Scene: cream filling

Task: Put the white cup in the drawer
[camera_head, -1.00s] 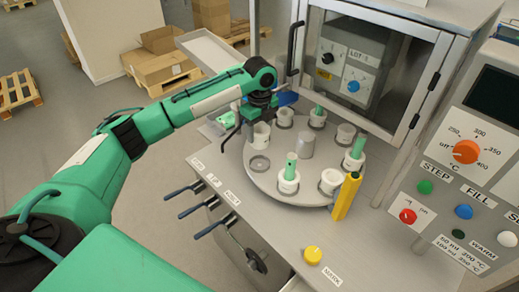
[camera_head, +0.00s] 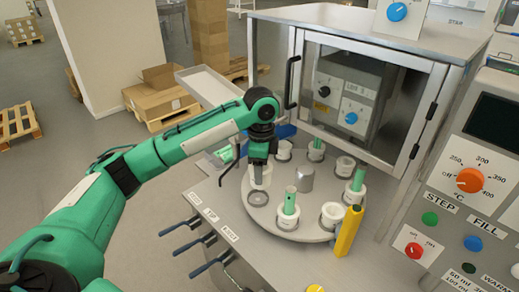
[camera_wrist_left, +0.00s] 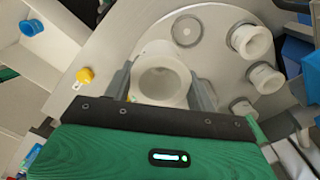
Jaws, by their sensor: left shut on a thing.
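The white cup (camera_head: 262,181) is upright at the left side of the round grey turntable (camera_head: 277,222), by an empty ring-shaped seat (camera_head: 257,198). My left gripper (camera_head: 261,170) reaches down to the cup from above and covers its upper part. In the left wrist view the cup (camera_wrist_left: 160,78) sits between the two grey fingers, which are shut on it from both sides. I cannot tell if its base touches the turntable. Three dark blue handles (camera_head: 195,245) with labels stick out at the bench's front left edge; I cannot tell whether they belong to the drawer. My right gripper is not in view.
Other white cups stand around the turntable, some with green sticks (camera_head: 289,201). A grey cylinder (camera_head: 306,179) is at its centre. A yellow post (camera_head: 348,231) stands at its right edge. A glass-doored cabinet (camera_head: 365,85) is behind, and a control panel (camera_head: 470,190) is right.

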